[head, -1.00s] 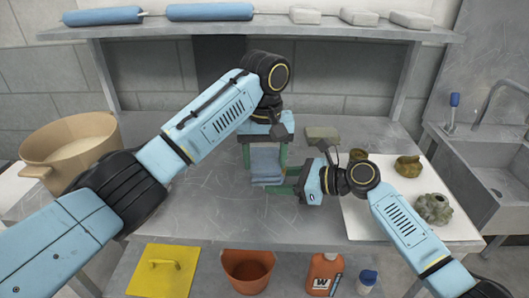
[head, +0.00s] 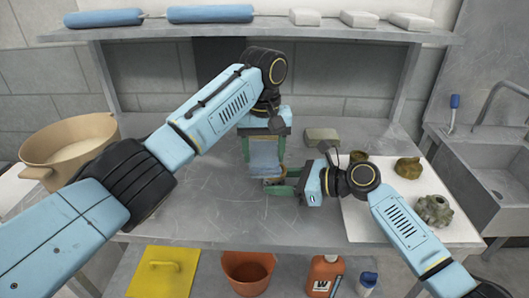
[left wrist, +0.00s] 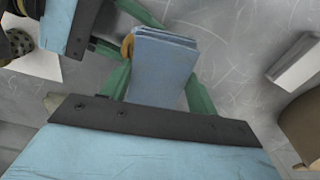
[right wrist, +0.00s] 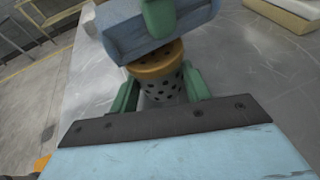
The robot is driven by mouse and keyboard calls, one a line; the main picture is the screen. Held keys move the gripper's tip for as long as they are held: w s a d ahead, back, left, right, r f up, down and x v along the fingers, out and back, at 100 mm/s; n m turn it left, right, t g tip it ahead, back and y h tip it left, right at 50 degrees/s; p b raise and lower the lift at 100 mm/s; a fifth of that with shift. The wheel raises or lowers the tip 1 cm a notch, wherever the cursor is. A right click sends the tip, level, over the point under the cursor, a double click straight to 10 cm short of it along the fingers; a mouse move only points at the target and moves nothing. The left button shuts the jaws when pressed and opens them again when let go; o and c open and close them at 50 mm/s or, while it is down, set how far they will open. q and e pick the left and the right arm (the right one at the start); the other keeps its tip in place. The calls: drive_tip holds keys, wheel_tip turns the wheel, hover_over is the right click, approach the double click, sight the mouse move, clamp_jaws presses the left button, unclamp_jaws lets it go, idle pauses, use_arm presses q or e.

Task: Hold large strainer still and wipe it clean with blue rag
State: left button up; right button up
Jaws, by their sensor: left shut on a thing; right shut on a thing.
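The folded blue rag (head: 265,153) is gripped between the green fingers of my left gripper (head: 263,150). In the left wrist view the rag (left wrist: 162,65) hangs between both fingers. My right gripper (right wrist: 160,90) is shut on the large strainer (right wrist: 162,85), a perforated grey cylinder with an orange-brown rim. In the right wrist view the rag (right wrist: 160,35) lies right over the strainer's rim, seemingly touching it. In the head view the strainer is mostly hidden by the rag and my right gripper (head: 276,181). Part of its rim (left wrist: 127,45) shows beside the rag in the left wrist view.
A white mat (head: 372,220) with dirty metal parts (head: 434,210) lies right of the grippers, a sink (head: 490,180) beyond. A tan tub (head: 70,150) stands left. A grey-green block (head: 322,135) sits behind my right gripper. The table's front middle (head: 200,215) is clear.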

use_arm(q)
drive_tip(key=w+a+r, duration=0.1)
drive_tip(key=a+r, duration=0.3)
drive_tip(key=r, duration=0.5)
drive_tip(key=shift+w+a+r, duration=0.2)
drive_tip(key=shift+a+r, duration=0.15)
drive_tip(key=shift+r, duration=0.05)
use_arm(e)
drive_tip(key=o, duration=0.9)
drive_tip(key=shift+c, duration=0.2)
drive_tip(key=shift+d, duration=0.1)
